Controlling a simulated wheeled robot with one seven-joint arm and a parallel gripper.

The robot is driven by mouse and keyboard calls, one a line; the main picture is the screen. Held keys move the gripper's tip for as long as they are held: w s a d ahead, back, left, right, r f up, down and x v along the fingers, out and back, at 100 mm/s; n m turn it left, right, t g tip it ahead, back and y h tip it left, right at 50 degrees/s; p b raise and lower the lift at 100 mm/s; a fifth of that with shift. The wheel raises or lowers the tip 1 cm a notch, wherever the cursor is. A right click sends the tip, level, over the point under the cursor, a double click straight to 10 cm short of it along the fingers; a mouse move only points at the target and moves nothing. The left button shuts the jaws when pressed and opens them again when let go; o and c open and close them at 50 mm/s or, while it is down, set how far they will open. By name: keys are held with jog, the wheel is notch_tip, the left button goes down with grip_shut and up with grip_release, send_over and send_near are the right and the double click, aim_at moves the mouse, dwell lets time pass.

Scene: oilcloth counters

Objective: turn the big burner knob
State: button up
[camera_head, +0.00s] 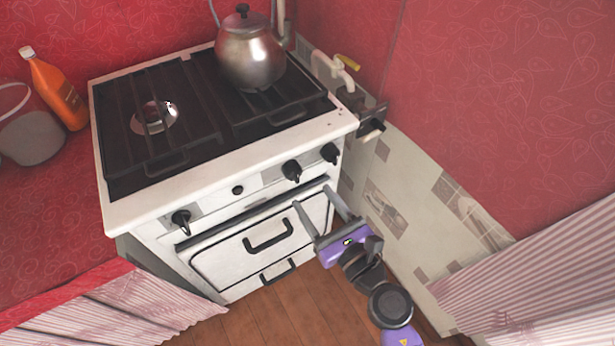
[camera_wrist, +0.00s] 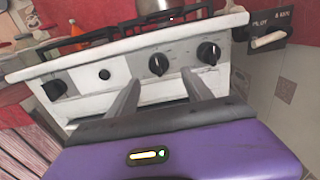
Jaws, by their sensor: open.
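The white stove (camera_head: 230,160) has a row of black knobs on its front panel. These are a left knob (camera_head: 181,218), a middle-right knob (camera_head: 291,171) and a far-right knob (camera_head: 329,153). No readable label shows which one is the big burner knob. My gripper (camera_head: 312,197) is open and empty in front of the stove, below the two right knobs. In the wrist view the middle-right knob (camera_wrist: 158,65) appears just beyond and between the fingertips (camera_wrist: 161,77), apart from them. The far-right knob (camera_wrist: 208,53) is right of the right fingertip.
A small round black button (camera_head: 238,190) sits between the left and middle-right knobs. An oven handle (camera_head: 268,235) is below the panel. A metal kettle (camera_head: 250,55) stands on the right grate. An orange bottle (camera_head: 55,90) is on the red left counter. A tiled wall is to the right.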

aim_at(298, 179)
jog(key=x, duration=0.7)
jog(key=shift+a, duration=0.15)
grip_shut()
